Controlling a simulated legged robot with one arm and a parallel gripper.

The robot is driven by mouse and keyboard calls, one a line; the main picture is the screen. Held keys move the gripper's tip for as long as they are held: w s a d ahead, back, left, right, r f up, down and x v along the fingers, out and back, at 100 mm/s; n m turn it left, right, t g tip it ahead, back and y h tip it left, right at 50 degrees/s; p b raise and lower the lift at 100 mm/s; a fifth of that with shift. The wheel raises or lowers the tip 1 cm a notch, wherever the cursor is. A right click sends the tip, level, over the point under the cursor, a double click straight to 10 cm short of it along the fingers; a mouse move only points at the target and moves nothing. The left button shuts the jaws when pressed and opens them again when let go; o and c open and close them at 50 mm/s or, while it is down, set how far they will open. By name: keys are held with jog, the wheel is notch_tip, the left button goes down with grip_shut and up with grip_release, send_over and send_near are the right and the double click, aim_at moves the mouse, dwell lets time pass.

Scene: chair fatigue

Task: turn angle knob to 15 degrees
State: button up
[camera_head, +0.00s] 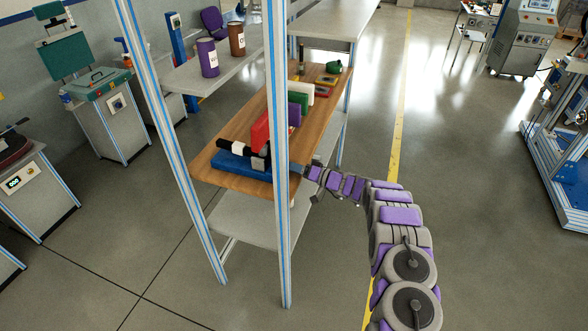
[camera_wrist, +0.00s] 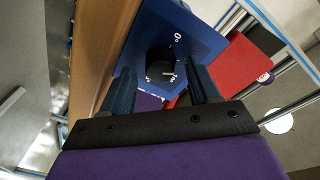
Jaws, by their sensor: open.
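The angle knob (camera_wrist: 160,62) is a round black knob on a blue panel (camera_wrist: 195,32). In the wrist view it lies just ahead of the fingertips, between their lines. A white "0°" mark is on the panel beside the knob, and another white mark by its near edge is too small to read surely. My gripper (camera_wrist: 161,76) is open, one finger on each side of the knob's near side. I cannot tell whether either finger touches it. In the head view the blue block (camera_head: 237,163) lies on the wooden board, and a post partly hides my gripper's end.
A red block (camera_wrist: 240,65) stands right of the panel in the wrist view. In the head view, red, green and purple blocks stand farther back on the wooden board (camera_head: 213,180). A metal frame post (camera_head: 279,240) rises in front of the board. The floor right of my arm is clear.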

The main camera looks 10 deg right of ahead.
jog(key=shift+c, duration=0.2)
jog(key=c, duration=1)
